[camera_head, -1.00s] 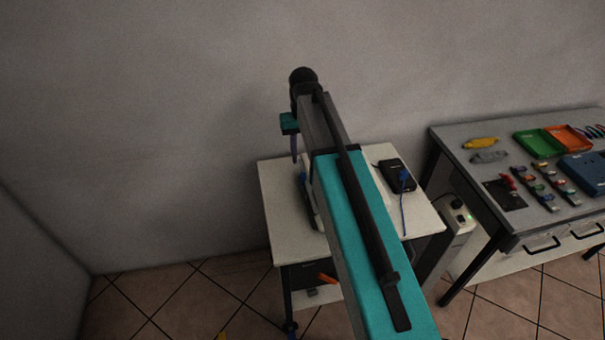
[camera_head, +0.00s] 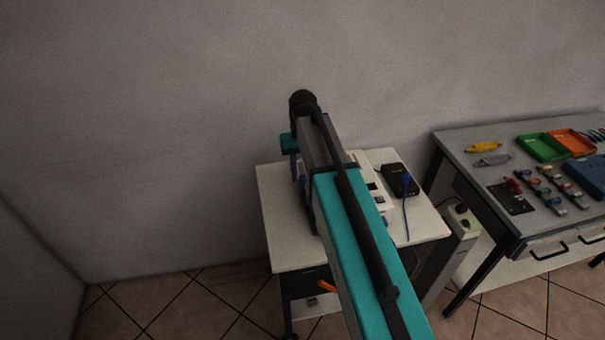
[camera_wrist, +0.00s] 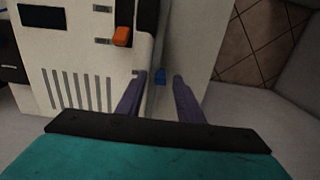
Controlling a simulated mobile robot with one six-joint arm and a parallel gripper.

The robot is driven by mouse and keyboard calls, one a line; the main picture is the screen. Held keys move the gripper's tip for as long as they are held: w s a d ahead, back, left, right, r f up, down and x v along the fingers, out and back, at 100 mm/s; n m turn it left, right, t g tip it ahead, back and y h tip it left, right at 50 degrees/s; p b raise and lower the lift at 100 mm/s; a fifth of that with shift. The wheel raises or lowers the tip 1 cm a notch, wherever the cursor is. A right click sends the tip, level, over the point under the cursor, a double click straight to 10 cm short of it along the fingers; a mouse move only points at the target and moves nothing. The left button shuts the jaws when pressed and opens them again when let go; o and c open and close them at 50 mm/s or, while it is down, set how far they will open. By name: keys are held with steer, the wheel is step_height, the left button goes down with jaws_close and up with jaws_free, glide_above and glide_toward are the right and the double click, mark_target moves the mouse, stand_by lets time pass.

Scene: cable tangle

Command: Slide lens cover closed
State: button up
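A white device (camera_wrist: 85,60) with vent slots, a dark display and an orange knob (camera_wrist: 122,36) in a dark slot fills the left of the wrist view. I cannot tell for sure which part is the lens cover; the orange knob looks like a slider. My gripper (camera_wrist: 158,77) is open, its two purple fingers apart at the device's right edge. A small blue piece (camera_wrist: 160,76) shows between the fingertips; I cannot tell if they touch it. In the head view the device (camera_head: 368,184) is partly hidden behind my arm.
The device stands on a white-topped table (camera_head: 278,235). A black box (camera_head: 399,180) with a blue cable (camera_head: 407,210) lies at its right. A grey workbench (camera_head: 470,140) with trays and small parts stands further right. A wall is close behind.

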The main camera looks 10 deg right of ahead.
steer(key=shift+c, duration=0.6)
jaws_close()
steer(key=shift+s, duration=0.15)
steer(key=s, duration=0.9)
steer(key=shift+p, duration=0.45)
steer(key=shift+s, duration=0.1)
steer(key=shift+o, duration=0.6)
jaws_free()
steer(key=shift+r, duration=0.2)
